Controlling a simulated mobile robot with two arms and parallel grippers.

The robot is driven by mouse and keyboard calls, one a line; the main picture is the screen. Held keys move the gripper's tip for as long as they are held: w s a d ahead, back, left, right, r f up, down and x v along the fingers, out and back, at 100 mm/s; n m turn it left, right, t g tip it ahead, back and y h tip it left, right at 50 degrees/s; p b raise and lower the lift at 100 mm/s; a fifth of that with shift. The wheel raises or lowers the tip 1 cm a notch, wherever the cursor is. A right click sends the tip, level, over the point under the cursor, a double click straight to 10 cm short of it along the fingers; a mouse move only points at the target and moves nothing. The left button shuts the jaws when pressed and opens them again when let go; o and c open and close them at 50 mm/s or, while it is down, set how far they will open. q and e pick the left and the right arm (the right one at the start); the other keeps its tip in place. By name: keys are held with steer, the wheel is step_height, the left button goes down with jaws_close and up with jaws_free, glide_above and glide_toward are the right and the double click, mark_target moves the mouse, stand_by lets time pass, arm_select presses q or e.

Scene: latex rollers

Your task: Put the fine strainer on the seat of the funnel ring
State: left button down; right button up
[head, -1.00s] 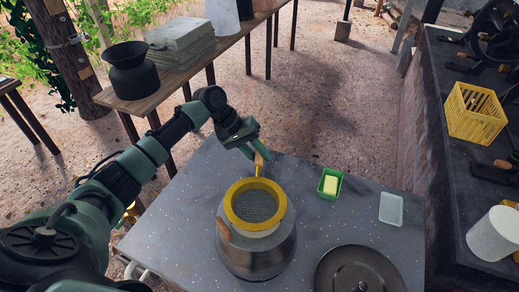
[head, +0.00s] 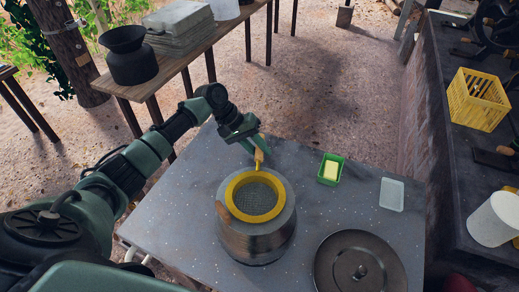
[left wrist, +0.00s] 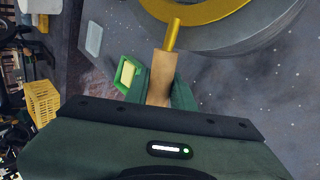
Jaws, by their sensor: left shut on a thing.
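The fine strainer (head: 232,204) has a yellow rim, grey mesh and a wooden handle. In the head view it lies over the mouth of a metal pot (head: 258,240), inside the grey funnel ring (head: 285,212) on top. I cannot tell whether its rim touches the seat. My left gripper (head: 257,147) is shut on the handle behind the pot. In the left wrist view the handle (left wrist: 163,75) sticks out of my left gripper (left wrist: 160,98), with the yellow rim (left wrist: 200,18) over the grey ring (left wrist: 262,38). My right gripper is not in view.
On the grey table (head: 300,165) are a green tray (head: 321,180) with a yellow block, a clear box (head: 391,194) and a round dark lid (head: 345,275). A side bench at right holds a yellow crate (head: 478,99) and a white container (head: 493,221).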

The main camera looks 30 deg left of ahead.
arm_select(q)
steer(key=shift+f, duration=0.45)
steer(key=c, duration=1.1)
jaws_free()
